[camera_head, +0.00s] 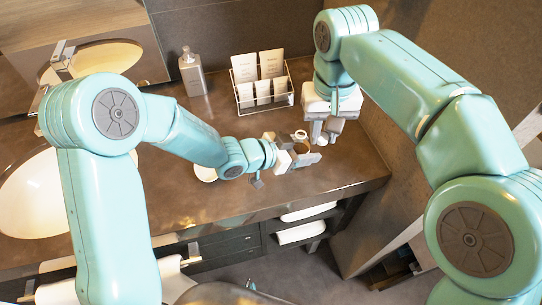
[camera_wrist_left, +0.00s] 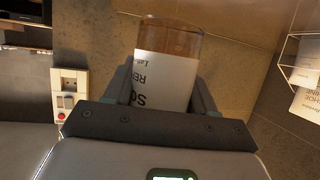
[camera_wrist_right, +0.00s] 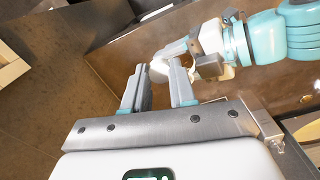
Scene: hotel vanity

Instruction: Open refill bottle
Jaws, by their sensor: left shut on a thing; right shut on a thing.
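The refill bottle (camera_wrist_left: 165,75) is amber with a white printed label, and its near end is hidden by my gripper. My left gripper (camera_wrist_left: 161,92) is shut on it, with one finger on each side. In the head view, my left gripper (camera_head: 303,158) holds the amber bottle (camera_head: 299,148) above the counter. A white round cap (camera_head: 301,134) shows at the bottle's top. My right gripper (camera_head: 322,138) comes down from above beside it. In the right wrist view, a white rounded part (camera_wrist_right: 158,72) lies between the fingertips of my right gripper (camera_wrist_right: 156,85); whether it is separate from the bottle is unclear.
A grey pump bottle (camera_head: 192,73) and a wire rack with cards (camera_head: 262,80) stand at the back of the counter (camera_head: 225,115). A white round dish (camera_head: 205,173) lies under my left arm. A basin (camera_head: 32,195) is at the left. The counter's front edge is close below.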

